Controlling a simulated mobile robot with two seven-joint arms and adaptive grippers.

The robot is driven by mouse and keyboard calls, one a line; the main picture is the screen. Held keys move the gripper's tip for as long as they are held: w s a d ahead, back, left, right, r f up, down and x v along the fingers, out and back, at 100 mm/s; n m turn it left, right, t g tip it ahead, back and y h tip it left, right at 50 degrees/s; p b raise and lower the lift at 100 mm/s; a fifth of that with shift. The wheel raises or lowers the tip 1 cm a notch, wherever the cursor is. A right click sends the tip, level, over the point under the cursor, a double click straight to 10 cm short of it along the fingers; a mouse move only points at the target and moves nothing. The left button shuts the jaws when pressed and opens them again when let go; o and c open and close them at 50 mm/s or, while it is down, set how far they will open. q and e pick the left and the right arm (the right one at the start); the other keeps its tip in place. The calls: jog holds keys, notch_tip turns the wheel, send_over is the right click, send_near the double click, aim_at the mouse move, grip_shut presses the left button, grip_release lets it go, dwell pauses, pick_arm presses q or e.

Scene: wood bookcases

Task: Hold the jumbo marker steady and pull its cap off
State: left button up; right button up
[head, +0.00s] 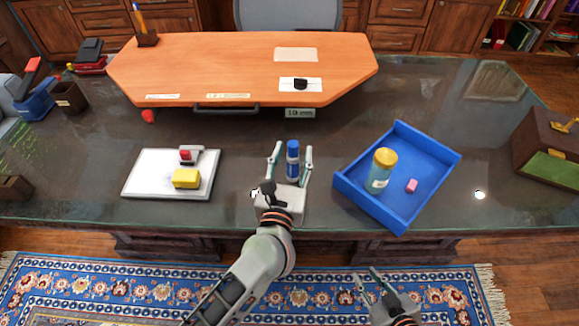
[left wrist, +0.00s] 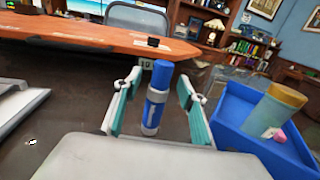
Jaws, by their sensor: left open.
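The jumbo marker (head: 293,160) stands upright on the dark desk, blue with a grey band around its middle. It also shows in the left wrist view (left wrist: 157,100), where its plain blue upper part (left wrist: 162,73) sits above the band. My left gripper (head: 290,158) is open, with one finger on each side of the marker and a visible gap on both sides. The fingers show in the left wrist view too (left wrist: 158,105). My right gripper (head: 371,280) is low in the head view over the rug, empty, with its fingers apart.
A blue tray (head: 365,199) to the right holds a yellow-topped jar (head: 382,170) and a pink eraser (head: 411,186). A whiteboard (head: 143,175) with a yellow block (head: 186,178) lies left. An orange raised desktop (head: 230,65) stands behind the marker.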

pick_arm(q)
jog(key=shift+w, duration=0.45)
grip_shut()
dwell(0.7)
